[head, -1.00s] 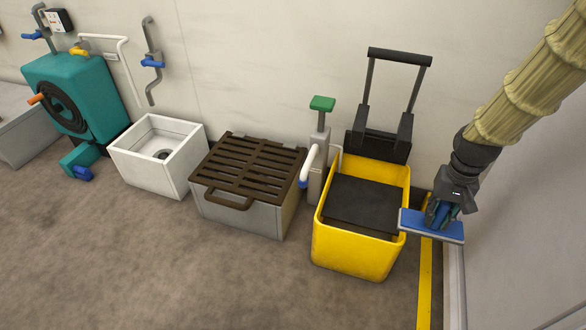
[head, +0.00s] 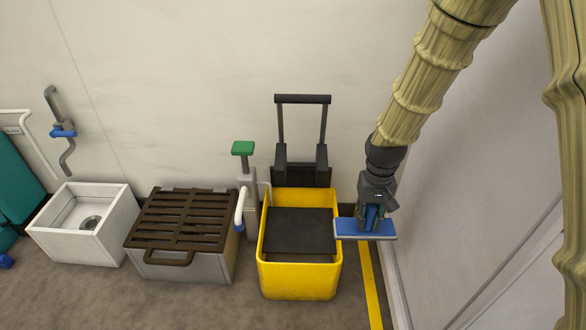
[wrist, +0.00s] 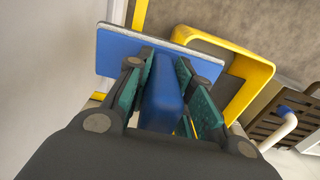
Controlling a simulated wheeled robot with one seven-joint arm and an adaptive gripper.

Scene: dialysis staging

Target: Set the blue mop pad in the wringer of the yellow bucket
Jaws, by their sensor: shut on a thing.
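The blue mop pad (head: 352,229) is a flat blue plate with a pale underside and a raised blue grip. My gripper (head: 372,214) is shut on that grip, and the wrist view shows the fingers on both sides of the pad's grip (wrist: 162,100). The pad is held level at the right rim of the yellow bucket (head: 298,280), overlapping the rim in the head view. Its height above the rim is hard to tell. The bucket's dark wringer (head: 300,230) lies inside, left of the pad. The bucket also shows in the wrist view (wrist: 250,80).
A black handle frame (head: 302,100) rises behind the bucket. Left of it stand a post with a green top (head: 243,148), a grey box with a brown slatted grate (head: 180,220) and a white basin (head: 50,240). A wall (head: 470,200) is close on the right.

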